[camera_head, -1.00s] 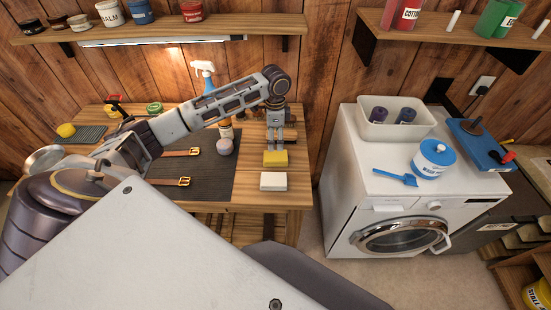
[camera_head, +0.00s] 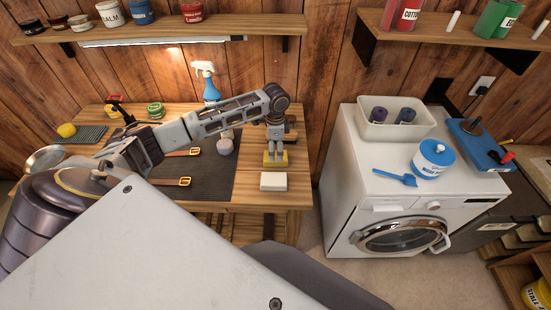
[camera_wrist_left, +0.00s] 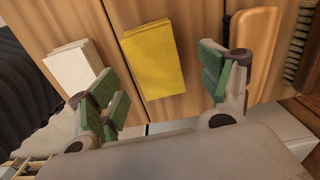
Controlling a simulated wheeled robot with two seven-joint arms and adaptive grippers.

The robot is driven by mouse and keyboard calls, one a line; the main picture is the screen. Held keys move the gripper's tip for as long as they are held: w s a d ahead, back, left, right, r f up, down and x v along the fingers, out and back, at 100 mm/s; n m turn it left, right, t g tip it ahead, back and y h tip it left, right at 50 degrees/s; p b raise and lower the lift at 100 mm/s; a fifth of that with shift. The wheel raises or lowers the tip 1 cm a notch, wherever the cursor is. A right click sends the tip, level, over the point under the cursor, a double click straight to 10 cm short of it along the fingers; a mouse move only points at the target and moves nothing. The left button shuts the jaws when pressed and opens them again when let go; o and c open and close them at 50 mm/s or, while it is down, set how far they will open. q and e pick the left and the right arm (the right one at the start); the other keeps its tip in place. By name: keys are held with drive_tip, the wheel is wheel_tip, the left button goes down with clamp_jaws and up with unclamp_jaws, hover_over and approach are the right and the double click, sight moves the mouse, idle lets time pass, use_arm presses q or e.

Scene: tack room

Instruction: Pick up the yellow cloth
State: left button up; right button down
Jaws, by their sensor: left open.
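The yellow cloth (camera_head: 284,159) is a small folded stack lying on the wooden table near its right end. It shows fully in the left wrist view (camera_wrist_left: 153,60), between the two fingers and a little beyond their tips. My left gripper (camera_head: 275,155) is just above the cloth, pointing down, and partly hides it in the head view. In the left wrist view the left gripper (camera_wrist_left: 163,85) is open with green pads spread wide on either side of the cloth, holding nothing. My right gripper is not in view.
A white folded cloth (camera_head: 273,181) lies just in front of the yellow one, and also shows in the wrist view (camera_wrist_left: 74,68). A brown wooden-backed brush (camera_wrist_left: 254,50) lies on the other side. A dark mat (camera_head: 215,175) with straps is to the left; a white washer (camera_head: 345,190) stands right.

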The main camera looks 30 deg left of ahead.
use_arm(q)
drive_tip(key=shift+s+d+f, duration=0.1)
drive_tip(key=shift+s+f, duration=0.05)
drive_tip(key=shift+f, duration=2.05)
drive_tip(key=c, duration=1)
drive_tip(key=shift+r, duration=0.1)
drive_tip(key=shift+r, duration=4.95)
